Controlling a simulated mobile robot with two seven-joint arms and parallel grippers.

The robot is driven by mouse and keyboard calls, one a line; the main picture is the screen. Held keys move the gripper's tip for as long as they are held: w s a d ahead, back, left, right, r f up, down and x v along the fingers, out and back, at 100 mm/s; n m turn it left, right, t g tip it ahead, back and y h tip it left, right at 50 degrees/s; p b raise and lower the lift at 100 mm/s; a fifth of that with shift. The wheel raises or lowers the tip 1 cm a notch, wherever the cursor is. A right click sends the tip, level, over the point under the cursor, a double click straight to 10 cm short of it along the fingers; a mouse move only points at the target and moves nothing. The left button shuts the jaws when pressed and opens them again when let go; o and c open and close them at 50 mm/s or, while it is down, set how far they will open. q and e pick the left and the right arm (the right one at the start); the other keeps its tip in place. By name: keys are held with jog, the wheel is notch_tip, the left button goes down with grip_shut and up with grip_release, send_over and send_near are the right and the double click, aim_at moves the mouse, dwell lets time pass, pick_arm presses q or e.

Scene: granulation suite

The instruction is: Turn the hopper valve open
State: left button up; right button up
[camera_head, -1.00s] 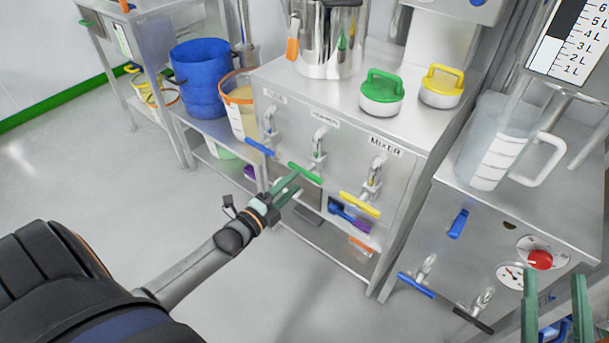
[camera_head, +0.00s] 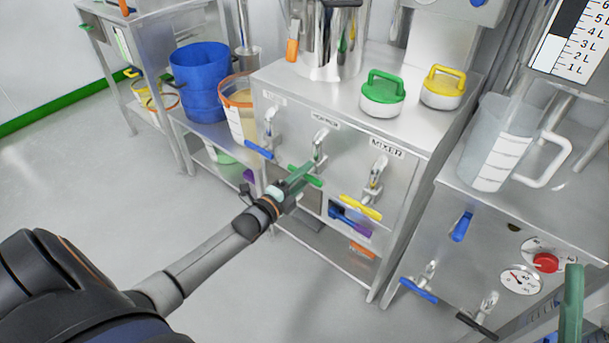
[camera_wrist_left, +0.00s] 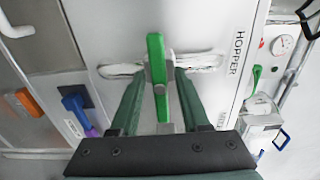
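The hopper valve has a green bar handle (camera_head: 312,180) on a metal tap under the HOPPER label (camera_head: 325,121). The handle lies crosswise to the tap. My left gripper (camera_head: 302,173) is at this handle. In the left wrist view the green handle (camera_wrist_left: 156,75) stands between the two dark green fingers of my left gripper (camera_wrist_left: 160,82), with a visible gap beside it, so the gripper looks open around it. Part of the handle is hidden by a finger in the head view. One green finger of my right gripper (camera_head: 572,305) shows at the lower right edge; its opening is unclear.
A blue-handled tap (camera_head: 259,150) is left of the hopper valve, and a yellow-handled mixer tap (camera_head: 361,206) is right. Blue and purple tools (camera_head: 350,218) hang below. A clear jug (camera_head: 497,150) stands on the right-hand bench (camera_head: 555,215). The floor at left is clear.

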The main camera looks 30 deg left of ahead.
pick_arm(q)
grip_shut()
pick_arm(e)
jog(key=shift+w, duration=0.1)
dwell(0.4)
pick_arm(q)
jog(key=shift+n, duration=0.4)
jog(key=n+p, duration=0.2)
jog(key=n, duration=0.2)
jog(key=n+p, duration=0.1)
jog(key=n, duration=0.6)
jog(key=shift+n+p, duration=0.3)
jog(key=shift+p, duration=0.05)
jog(key=n, duration=0.2)
jog(key=shift+n, duration=1.8)
pick_arm(e)
jog(key=w+d+f+m+g+h, duration=0.1)
jog(key=w+f+m+g+h, duration=0.1)
jog(key=f, duration=0.8)
jog(key=w+f+m+g+h, duration=0.3)
jog(key=f+m+g+h, duration=0.2)
jog(key=f, duration=0.6)
jog(key=shift+d+f+h, duration=0.25)
jog(key=shift+d+h, duration=0.15)
jog(key=shift+h, duration=0.6)
jog(key=shift+f, duration=0.1)
